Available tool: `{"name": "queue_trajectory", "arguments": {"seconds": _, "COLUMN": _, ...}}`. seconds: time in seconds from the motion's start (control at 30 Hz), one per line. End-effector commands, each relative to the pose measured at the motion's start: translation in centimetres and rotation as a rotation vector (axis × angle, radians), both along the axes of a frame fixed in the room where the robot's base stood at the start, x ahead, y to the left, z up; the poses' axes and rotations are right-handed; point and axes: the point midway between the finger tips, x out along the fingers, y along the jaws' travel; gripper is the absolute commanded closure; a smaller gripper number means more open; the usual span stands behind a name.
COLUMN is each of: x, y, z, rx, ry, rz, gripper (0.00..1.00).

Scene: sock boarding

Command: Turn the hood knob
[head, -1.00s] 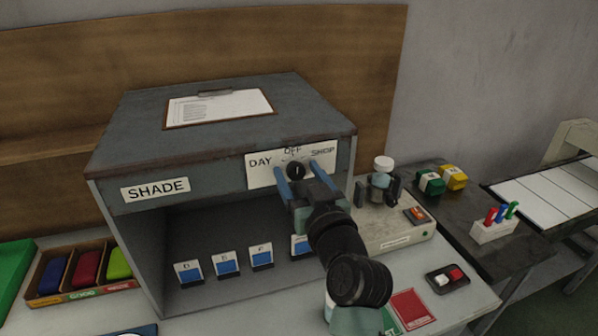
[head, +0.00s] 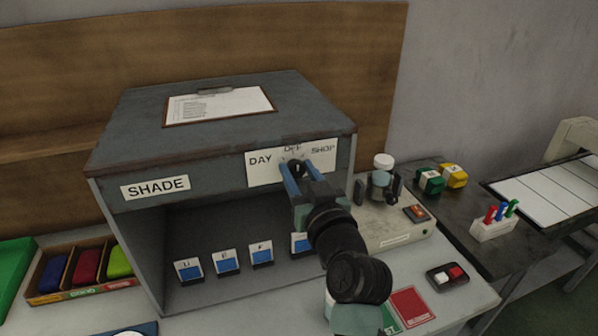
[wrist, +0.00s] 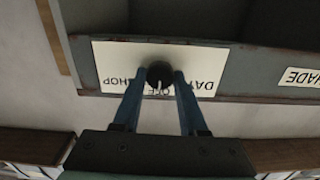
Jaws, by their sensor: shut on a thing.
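The hood (head: 220,172) is a grey box with an open front and a "SHADE" label at its left. Its white dial plate (head: 262,173) reads DAY, OFF and SHOP. The round black hood knob (head: 296,167) sits at the middle of the plate and also shows in the wrist view (wrist: 160,74). Its white mark appears to point up toward OFF. My gripper (head: 297,172) is shut on the knob, with one blue finger on each side of it. In the wrist view the fingers (wrist: 160,82) close around the knob's sides, and the plate appears upside down.
Labelled blue cards (head: 226,262) stand inside the hood. A bin of coloured pieces (head: 85,275) is at the left. A device with a white-capped jar (head: 383,163), a two-button box (head: 447,278) and a pen holder (head: 493,230) are at the right. A clipboard (head: 218,106) lies on top.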

Motion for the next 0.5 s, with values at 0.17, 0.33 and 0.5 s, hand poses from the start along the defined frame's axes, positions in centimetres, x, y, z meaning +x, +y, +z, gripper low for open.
{"name": "queue_trajectory", "arguments": {"seconds": 0.17, "x": 0.0, "y": 0.01, "z": -0.03, "rx": 0.087, "ry": 0.029, "rz": 0.001, "gripper": 1.0}}
{"name": "queue_trajectory", "arguments": {"seconds": 0.33, "x": 0.01, "y": -0.03, "z": -0.01, "rx": 0.218, "ry": 0.072, "rz": 0.001, "gripper": 1.0}}
{"name": "queue_trajectory", "arguments": {"seconds": 0.5, "x": 0.03, "y": -0.05, "z": -0.01, "rx": 0.366, "ry": 0.121, "rz": 0.001, "gripper": 1.0}}
